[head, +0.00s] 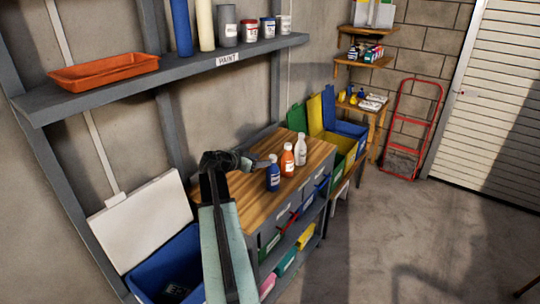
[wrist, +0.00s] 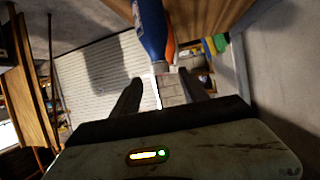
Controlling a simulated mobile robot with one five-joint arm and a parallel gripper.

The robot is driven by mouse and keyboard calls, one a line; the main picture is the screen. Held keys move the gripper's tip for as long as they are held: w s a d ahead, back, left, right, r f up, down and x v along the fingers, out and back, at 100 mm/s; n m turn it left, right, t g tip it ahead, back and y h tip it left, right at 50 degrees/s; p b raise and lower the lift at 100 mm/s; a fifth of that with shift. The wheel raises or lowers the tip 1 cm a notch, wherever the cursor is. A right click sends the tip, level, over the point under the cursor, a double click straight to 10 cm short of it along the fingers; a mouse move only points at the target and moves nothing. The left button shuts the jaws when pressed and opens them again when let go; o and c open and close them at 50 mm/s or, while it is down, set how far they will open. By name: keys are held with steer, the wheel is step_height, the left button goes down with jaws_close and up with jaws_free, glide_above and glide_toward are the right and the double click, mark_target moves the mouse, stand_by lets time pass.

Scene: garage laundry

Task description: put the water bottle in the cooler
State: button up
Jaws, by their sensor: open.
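A blue bottle (head: 273,175), an orange bottle (head: 287,160) and a white bottle (head: 300,149) stand upright in a row on the wooden worktop; their labels are too small to read, so I cannot tell which is the water bottle. My gripper (head: 254,162) is open and empty, just left of the blue bottle. In the wrist view, the blue bottle (wrist: 151,30) shows beyond the fingers, with the orange bottle (wrist: 170,48) partly behind it. A blue cooler (head: 172,262) with its white lid (head: 141,224) raised stands at lower left, its interior dark.
A shelf (head: 150,82) above holds an orange tray (head: 105,72), rolls and cans. Colored bins stand past the worktop's far end. A red hand truck (head: 412,128) leans on the back wall. The concrete floor (head: 400,240) at right is clear.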

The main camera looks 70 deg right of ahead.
steer(key=v, duration=0.3)
steer(key=shift+w+a+r+p, duration=0.1)
steer(key=shift+a+r+p, duration=0.05)
steer(key=shift+a+p, duration=0.15)
steer(key=w+a+f+n+t+y, duration=0.2)
steer(key=w+a+f+n, duration=0.1)
steer(key=w+a, duration=0.55)
steer(key=w+a+f+n+t+y, duration=0.1)
steer(key=w+a+f+n, duration=0.35)
steer(key=a, duration=0.65)
steer(key=w+a+f+n+t+y, duration=0.2)
steer(key=w+a+f+n, duration=0.1)
steer(key=w+a, duration=0.55)
steer(key=a+f+n+y, duration=0.2)
steer(key=a+n, duration=0.4)
steer(key=a, duration=1.4)
steer(key=a+f+n+y, duration=0.2)
steer(key=a+n+y, duration=0.3)
steer(key=a, duration=1.5)
steer(key=shift+w+a+f+n+t, duration=0.2)
steer(key=shift+w+n+t, duration=0.15)
steer(key=shift+n, duration=0.3)
steer(key=shift+o, duration=0.5)
